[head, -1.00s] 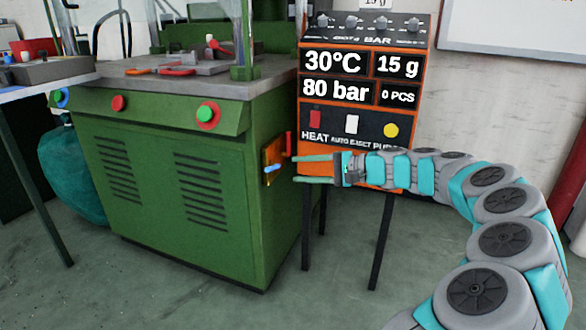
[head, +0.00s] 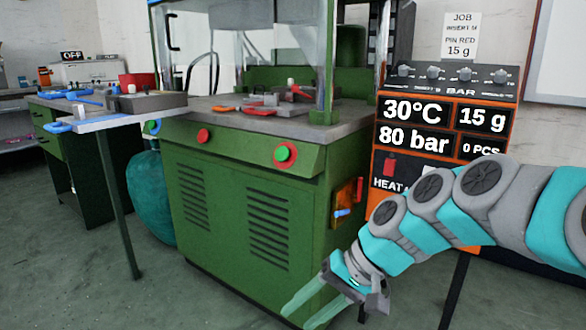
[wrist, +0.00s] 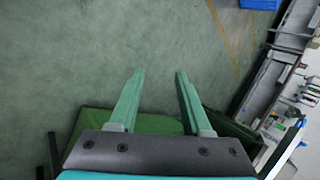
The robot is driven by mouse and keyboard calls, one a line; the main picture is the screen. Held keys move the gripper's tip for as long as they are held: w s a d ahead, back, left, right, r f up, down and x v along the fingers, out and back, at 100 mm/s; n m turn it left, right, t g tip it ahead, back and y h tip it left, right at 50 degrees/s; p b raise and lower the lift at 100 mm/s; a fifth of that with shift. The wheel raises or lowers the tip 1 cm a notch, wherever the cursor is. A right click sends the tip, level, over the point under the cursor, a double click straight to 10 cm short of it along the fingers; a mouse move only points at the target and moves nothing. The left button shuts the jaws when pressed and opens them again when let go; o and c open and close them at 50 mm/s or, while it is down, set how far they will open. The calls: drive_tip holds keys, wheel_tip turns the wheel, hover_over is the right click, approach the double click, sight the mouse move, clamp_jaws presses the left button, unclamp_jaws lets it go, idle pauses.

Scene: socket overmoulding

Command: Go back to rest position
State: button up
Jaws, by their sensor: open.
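My gripper (head: 308,308) hangs low in the head view, in front of the right part of the green machine (head: 245,215), with its fingers pointing down and left. In the wrist view my gripper (wrist: 153,75) shows two green fingers spread apart with bare floor between and beyond them. It is open and empty. My arm curves in from the right edge and covers part of the orange control panel (head: 445,125), which reads 30°C, 80 bar, 15 g and 0 PCS.
A small orange switch box (head: 343,205) with a blue lever is on the machine's right side. A workbench (head: 105,120) with tools stands at the left, by a teal bag (head: 151,197). The floor (head: 90,275) at the front left is clear.

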drive_tip(key=s+d+f+n+g+h, duration=0.1)
drive_tip(key=s+d+f+h, duration=0.35)
drive_tip(key=s+d, duration=0.4)
drive_tip(key=s+d+f+g+h, duration=0.1)
drive_tip(key=s+d+f+h, duration=0.4)
drive_tip(key=s, duration=0.7)
wheel_tip(320, 180, up, 12)
drive_tip(key=y+p, duration=0.1)
drive_tip(key=p, duration=1.1)
drive_tip(key=shift+a+f, duration=0.2)
drive_tip(key=shift+a, duration=0.25)
